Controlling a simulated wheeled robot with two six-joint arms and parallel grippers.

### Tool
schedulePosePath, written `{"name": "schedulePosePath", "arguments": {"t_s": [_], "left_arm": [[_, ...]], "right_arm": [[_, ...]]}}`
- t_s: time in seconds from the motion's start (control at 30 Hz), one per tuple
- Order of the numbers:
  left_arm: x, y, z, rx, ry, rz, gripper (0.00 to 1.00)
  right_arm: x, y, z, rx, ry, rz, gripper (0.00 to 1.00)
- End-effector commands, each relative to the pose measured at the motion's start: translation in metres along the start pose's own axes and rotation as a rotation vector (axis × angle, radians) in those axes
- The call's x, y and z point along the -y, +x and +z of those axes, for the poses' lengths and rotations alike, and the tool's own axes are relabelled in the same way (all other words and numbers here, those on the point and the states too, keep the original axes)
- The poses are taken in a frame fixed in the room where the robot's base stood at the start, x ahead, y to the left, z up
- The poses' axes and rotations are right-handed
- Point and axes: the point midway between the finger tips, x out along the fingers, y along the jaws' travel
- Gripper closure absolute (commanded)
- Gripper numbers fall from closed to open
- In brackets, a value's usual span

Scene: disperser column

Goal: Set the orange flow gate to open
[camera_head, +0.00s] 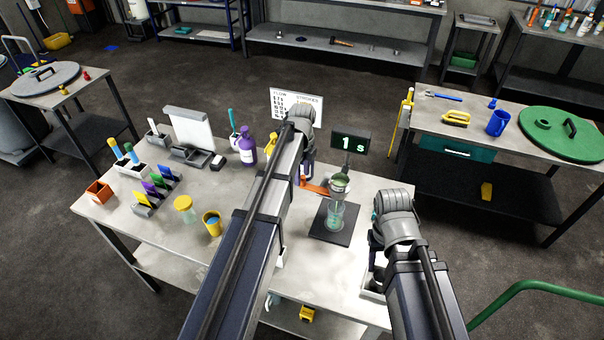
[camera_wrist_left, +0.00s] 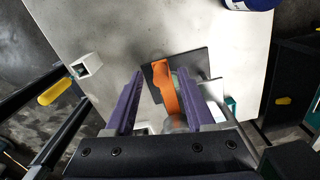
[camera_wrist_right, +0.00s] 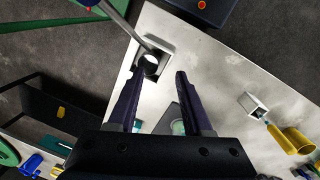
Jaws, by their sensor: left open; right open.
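The orange flow gate (camera_head: 316,189) is a flat lever on the disperser column (camera_head: 340,184), sticking out to the left in the head view. In the left wrist view the gate (camera_wrist_left: 165,88) lies between my left gripper's two purple fingers (camera_wrist_left: 160,74). That gripper (camera_head: 307,170) is open, with gaps showing beside the gate; contact cannot be told. A clear beaker (camera_head: 335,216) stands on the dark base plate (camera_head: 325,234) under the column. My right gripper (camera_head: 375,238) is open and empty, right of the column; its fingers show in the right wrist view (camera_wrist_right: 158,74).
A display (camera_head: 351,143) reading "1 s" stands behind the column, and a flow chart (camera_head: 295,102) is at the back. A white holder (camera_head: 371,284) sits below my right gripper. Purple bottle (camera_head: 246,146), yellow-lidded jar (camera_head: 186,209) and yellow cup (camera_head: 212,223) stand left of my left arm.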

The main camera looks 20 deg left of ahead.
Motion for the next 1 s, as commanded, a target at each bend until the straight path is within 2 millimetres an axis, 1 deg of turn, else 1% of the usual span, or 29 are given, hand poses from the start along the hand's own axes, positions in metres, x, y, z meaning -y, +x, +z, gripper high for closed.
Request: {"name": "schedulePosePath", "arguments": {"t_s": [0.03, 0.1, 0.2, 0.33, 0.43, 1.0], "left_arm": [[0.000, -0.015, 0.000, 0.000, 0.000, 0.000, 0.45], [0.000, -0.024, 0.000, 0.000, 0.000, 0.000, 0.45], [0.000, -0.038, 0.000, 0.001, 0.000, 0.000, 0.45], [0.000, -0.048, 0.001, 0.001, 0.000, 0.001, 0.45], [0.000, -0.051, 0.001, 0.001, 0.000, 0.001, 0.45], [-0.001, -0.050, 0.000, 0.001, 0.000, 0.001, 0.45]], "right_arm": [[-0.001, -0.014, 0.001, 0.000, 0.002, 0.000, 0.50], [-0.002, -0.024, 0.001, 0.000, 0.004, -0.001, 0.50], [-0.003, -0.037, 0.002, 0.000, 0.005, -0.001, 0.50], [-0.004, -0.048, 0.003, 0.001, 0.005, -0.001, 0.50], [-0.005, -0.051, 0.003, 0.001, 0.005, -0.001, 0.50], [-0.004, -0.049, 0.003, 0.001, 0.005, -0.001, 0.50]]}}
